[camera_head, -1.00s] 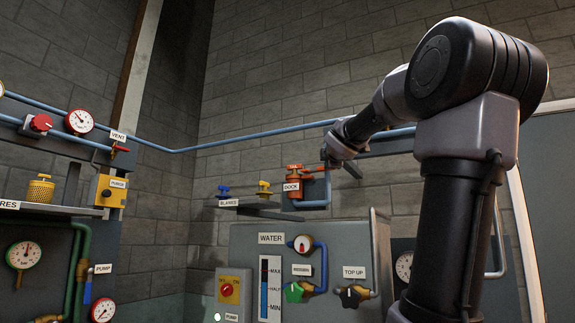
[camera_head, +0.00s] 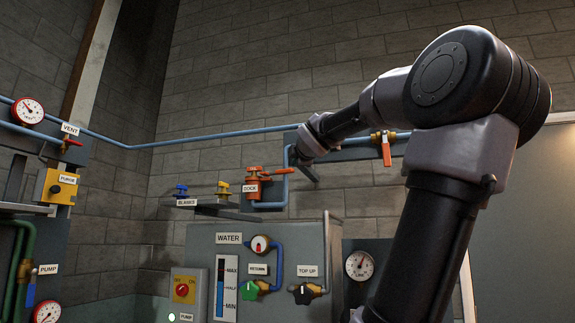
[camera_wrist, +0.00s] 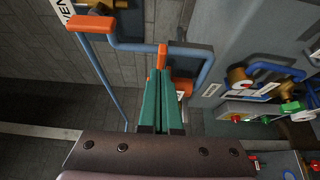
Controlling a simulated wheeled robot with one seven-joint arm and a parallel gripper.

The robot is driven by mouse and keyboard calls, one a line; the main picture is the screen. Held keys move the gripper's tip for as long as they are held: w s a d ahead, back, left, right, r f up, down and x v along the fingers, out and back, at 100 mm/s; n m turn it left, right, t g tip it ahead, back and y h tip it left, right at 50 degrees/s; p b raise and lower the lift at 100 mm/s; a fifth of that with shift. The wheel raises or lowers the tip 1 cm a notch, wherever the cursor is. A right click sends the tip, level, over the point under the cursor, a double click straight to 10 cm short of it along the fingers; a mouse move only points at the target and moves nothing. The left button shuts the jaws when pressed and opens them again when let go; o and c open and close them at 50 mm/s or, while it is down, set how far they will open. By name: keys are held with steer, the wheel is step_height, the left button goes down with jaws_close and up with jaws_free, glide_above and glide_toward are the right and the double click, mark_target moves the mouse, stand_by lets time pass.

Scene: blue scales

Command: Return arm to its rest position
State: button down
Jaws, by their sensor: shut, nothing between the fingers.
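My arm (camera_head: 440,150) reaches up on the right of the head view, bent at a large dark elbow, with its forearm pointing left toward the wall. Its wrist end is near the orange DOCK fitting (camera_head: 253,183), slightly above and to its right; the fingers cannot be made out there. In the wrist view, my gripper (camera_wrist: 162,72) shows two teal fingers close together, shut and empty. An orange lever (camera_wrist: 163,54) appears just beyond the fingertips; I cannot tell whether they touch.
A blue pipe (camera_head: 215,136) runs along the brick wall. The grey WATER panel (camera_head: 205,240) stands below, with a green knob (camera_head: 250,290) and black knob (camera_head: 302,294). The PURGE box (camera_head: 57,188) is at left.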

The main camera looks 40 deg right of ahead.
steer(key=s, duration=0.1)
steer(key=s+d, duration=0.1)
steer(key=s, duration=0.1)
steer(key=shift+s, duration=0.3)
steer(key=shift+f, duration=0.1)
steer(key=s+a+f+m+g+y, duration=0.3)
steer(key=a+f+m, duration=0.3)
steer(key=a+f, duration=0.3)
steer(key=s+a+f+m+g+y, duration=0.3)
steer(key=a+f, duration=0.7)
steer(key=f, duration=0.4)
steer(key=s+a+f+m+g+y, duration=0.3)
steer(key=s+a+f+m, duration=0.2)
steer(key=a+f+m, duration=0.3)
step_height(320, 180, down, 4)
steer(key=shift+a+f+m+g, duration=0.1)
steer(key=shift+a+m+g, duration=0.2)
steer(key=shift+a, duration=0.85)
